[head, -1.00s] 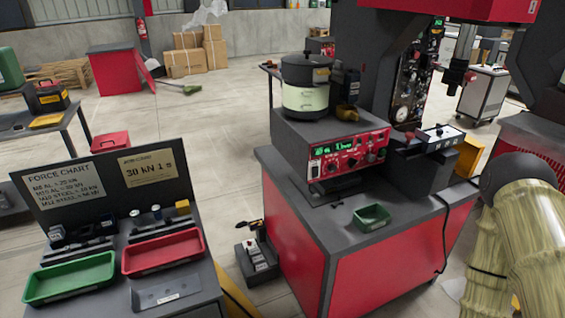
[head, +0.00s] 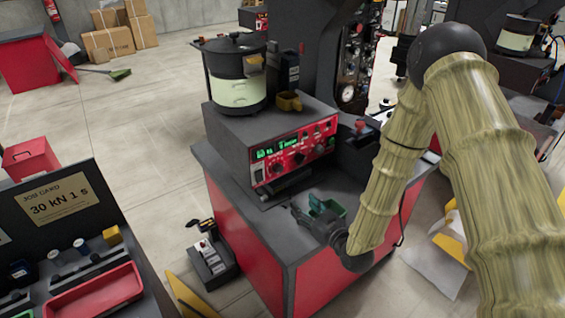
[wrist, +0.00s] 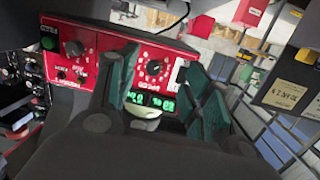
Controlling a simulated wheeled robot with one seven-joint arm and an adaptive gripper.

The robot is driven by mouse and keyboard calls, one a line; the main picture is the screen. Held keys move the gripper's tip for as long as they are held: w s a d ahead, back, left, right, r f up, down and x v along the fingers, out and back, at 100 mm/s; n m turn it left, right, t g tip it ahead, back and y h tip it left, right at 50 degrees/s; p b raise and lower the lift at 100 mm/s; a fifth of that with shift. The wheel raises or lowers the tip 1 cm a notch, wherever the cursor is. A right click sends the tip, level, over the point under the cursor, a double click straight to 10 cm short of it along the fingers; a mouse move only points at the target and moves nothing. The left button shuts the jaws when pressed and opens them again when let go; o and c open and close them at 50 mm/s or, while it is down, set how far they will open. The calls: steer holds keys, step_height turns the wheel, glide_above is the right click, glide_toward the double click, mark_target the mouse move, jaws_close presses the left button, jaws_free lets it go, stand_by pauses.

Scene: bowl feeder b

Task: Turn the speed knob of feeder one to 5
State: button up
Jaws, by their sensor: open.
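Feeder one's likely unit, a dark box with a bowl (head: 237,85) on top, has a red control panel (head: 318,133) with lit green displays and several dark knobs. The wrist view, turned upside down, shows a round knob (wrist: 153,68) with a marked dial above the green display (wrist: 160,101). Another knob (wrist: 75,48) is farther left. Their labels are too small to read, so I cannot tell which is speed. My gripper (head: 297,212) is open and empty in front of the panel. In the wrist view its green-padded fingers (wrist: 166,75) flank the dial knob, apparently without touching it.
A dark unit (head: 362,150) stands right of the panel, partly behind my arm. A side table with a red tray (head: 95,293) is at lower left.

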steer(key=t+y, duration=0.1)
glide_toward(280, 169)
steer(key=shift+n, duration=0.3)
steer(key=p+x, duration=0.4)
steer(key=x, duration=0.2)
steer(key=shift+a, duration=0.1)
steer(key=shift+p+x, duration=0.3)
steer(key=shift+x, duration=0.75)
steer(key=shift+f, duration=0.1)
steer(key=shift+c, duration=0.2)
steer(key=c, duration=1)
